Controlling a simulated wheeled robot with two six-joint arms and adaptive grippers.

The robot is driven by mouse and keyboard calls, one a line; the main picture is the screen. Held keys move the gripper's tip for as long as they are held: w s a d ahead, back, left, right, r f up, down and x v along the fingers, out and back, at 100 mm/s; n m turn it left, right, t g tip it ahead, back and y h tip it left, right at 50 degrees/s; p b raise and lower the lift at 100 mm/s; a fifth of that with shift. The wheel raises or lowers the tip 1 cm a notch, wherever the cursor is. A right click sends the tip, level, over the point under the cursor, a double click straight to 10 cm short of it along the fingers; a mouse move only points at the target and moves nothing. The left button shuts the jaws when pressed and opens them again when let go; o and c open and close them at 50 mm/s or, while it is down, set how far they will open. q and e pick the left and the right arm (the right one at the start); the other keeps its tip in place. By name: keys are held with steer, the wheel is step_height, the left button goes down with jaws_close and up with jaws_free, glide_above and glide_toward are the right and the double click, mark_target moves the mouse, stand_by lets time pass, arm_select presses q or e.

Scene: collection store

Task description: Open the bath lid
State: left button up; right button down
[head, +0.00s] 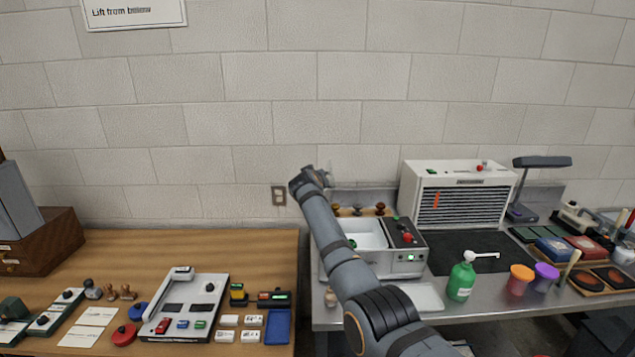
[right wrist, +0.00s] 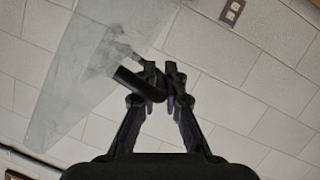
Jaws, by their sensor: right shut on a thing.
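The bath (head: 385,262) is a grey-white box with a white basin (head: 369,234) and a dark control panel, on the metal bench at right. The basin's inside shows from above. My right gripper (head: 322,174) is raised above and behind the bath's left side, against the wall. In the right wrist view, my right gripper (right wrist: 160,76) is shut on a black bar-like handle (right wrist: 135,84). A clear, greyish panel, seemingly the lid (right wrist: 88,55), shows beside the handle, tilted against the wall. Its joint to the bath is hidden. My left gripper is not in view.
A white vented unit (head: 462,193) stands right of the bath. A green pump bottle (head: 461,281) and orange and purple tubs (head: 519,280) stand at the bench front. Wooden-topped knobs (head: 358,210) stand behind the bath. A wooden table (head: 255,252) with small tools is at left.

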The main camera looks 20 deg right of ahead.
stand_by(0.4)
steer(key=c, duration=1.7)
jaws_free()
steer(key=shift+s+a, duration=0.1)
steer(key=v, duration=1.2)
steer(key=shift+f, duration=0.15)
